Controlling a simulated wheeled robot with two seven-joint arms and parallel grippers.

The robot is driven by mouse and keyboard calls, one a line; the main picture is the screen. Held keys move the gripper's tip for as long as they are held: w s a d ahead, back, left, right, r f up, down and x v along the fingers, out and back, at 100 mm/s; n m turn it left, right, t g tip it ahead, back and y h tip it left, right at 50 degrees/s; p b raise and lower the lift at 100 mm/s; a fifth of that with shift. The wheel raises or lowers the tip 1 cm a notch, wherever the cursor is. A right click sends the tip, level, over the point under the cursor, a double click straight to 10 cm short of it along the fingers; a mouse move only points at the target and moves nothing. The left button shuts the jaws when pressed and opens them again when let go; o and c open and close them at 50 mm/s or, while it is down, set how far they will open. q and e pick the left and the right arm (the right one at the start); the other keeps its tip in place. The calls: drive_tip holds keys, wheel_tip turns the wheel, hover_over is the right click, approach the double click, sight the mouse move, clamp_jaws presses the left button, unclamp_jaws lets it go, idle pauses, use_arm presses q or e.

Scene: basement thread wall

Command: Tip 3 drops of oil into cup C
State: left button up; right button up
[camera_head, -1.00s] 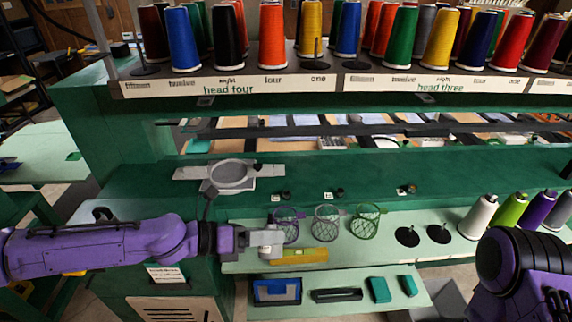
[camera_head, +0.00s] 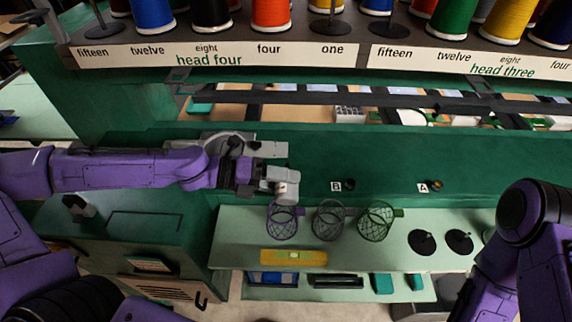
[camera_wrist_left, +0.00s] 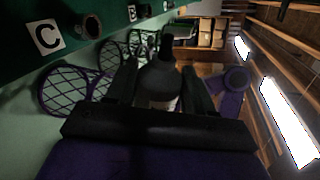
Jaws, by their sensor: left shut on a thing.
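My left gripper (camera_head: 284,188) is in front of the green wall, just above the purple wire basket. It is shut on a dark oil bottle (camera_wrist_left: 158,78) with a narrow black nozzle and a pale band. In the left wrist view the bottle stands between the two black fingers (camera_wrist_left: 160,95). Cup C (camera_wrist_left: 88,25) is a small dark cup on the green wall beside its white C label (camera_wrist_left: 45,37), left of the bottle and apart from it. In the head view the gripper hides cup C. I cannot tell the bottle's tilt, and no drop shows.
Purple (camera_head: 282,222), grey (camera_head: 329,220) and green (camera_head: 376,221) wire baskets hang along the pale shelf (camera_head: 235,235). Cups B (camera_head: 349,185) and A (camera_head: 437,185) are farther right on the wall. Thread cones line the top rack.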

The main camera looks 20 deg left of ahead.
use_arm(q)
drive_tip(key=shift+s+n+p, duration=0.2)
drive_tip(key=shift+n+p, duration=0.2)
drive_tip(key=shift+p, duration=0.25)
drive_tip(key=shift+w+f+n+g, duration=0.4)
drive_tip(key=shift+w+f, duration=0.3)
drive_tip(key=shift+w, duration=0.05)
drive_tip(key=shift+w+f, duration=0.15)
drive_tip(key=shift+w, duration=0.1)
drive_tip(key=shift+s+r, duration=0.25)
drive_tip(key=shift+s, duration=0.25)
drive_tip(key=shift+r+p, duration=0.1)
drive_tip(key=shift+p, duration=0.4)
drive_tip(key=shift+w+n+p, duration=0.2)
drive_tip(key=shift+n+p, duration=0.2)
drive_tip(key=shift+p, duration=0.25)
drive_tip(key=shift+s+a+n+g+p, duration=0.15)
drive_tip(key=shift+s+n+g+p, duration=0.15)
drive_tip(key=shift+n+g, duration=0.2)
drive_tip(key=shift+w, duration=0.1)
use_arm(e)
drive_tip(key=r, duration=0.4)
drive_tip(key=shift+w, duration=0.2)
use_arm(q)
drive_tip(key=shift+w, duration=0.1)
use_arm(e)
drive_tip(key=shift+w+f, duration=0.1)
